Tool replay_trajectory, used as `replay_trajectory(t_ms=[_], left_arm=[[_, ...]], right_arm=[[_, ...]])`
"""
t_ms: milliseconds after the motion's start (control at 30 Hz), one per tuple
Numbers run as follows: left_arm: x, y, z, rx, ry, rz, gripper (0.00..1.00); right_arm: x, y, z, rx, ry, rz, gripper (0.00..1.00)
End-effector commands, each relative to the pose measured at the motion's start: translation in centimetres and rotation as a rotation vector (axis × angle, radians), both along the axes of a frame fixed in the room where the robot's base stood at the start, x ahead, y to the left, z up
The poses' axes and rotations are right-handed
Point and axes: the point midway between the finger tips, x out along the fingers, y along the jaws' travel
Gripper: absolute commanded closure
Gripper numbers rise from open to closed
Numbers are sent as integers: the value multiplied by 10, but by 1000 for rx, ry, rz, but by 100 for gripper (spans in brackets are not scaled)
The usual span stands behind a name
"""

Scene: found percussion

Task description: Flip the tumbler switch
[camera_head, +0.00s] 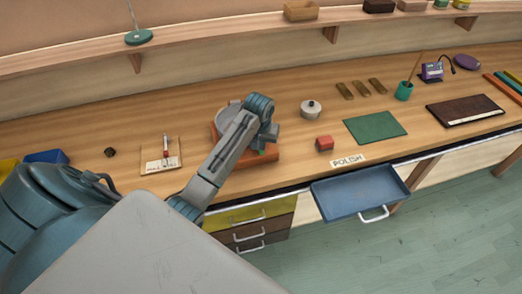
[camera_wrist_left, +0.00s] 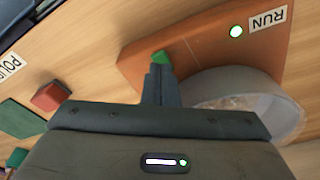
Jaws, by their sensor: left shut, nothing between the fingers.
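The tumbler's orange base (camera_head: 272,157) sits on the bench, partly hidden behind my left arm in the head view. A small green piece (camera_wrist_left: 161,57), seemingly the switch, is at the fingertips of my left gripper (camera_wrist_left: 159,72). The fingers are closed together with nothing between them. They look to touch or nearly touch the green piece; I cannot tell which. My right gripper is out of view.
A red block (camera_head: 324,143) and a lidded pot (camera_head: 311,109) stand right of the tumbler. A green mat (camera_head: 375,127) lies farther right. A blue drawer (camera_head: 355,194) stands open below the bench edge. A small board (camera_head: 153,164) lies to the left.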

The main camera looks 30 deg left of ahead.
Motion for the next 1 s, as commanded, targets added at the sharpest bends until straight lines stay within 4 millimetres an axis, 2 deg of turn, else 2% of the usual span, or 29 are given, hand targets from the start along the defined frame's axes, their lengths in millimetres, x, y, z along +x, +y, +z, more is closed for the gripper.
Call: replay_trajectory(t_ms=[1000], left_arm=[[0,0,-14,0,-1,0,100]], right_arm=[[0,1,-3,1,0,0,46]])
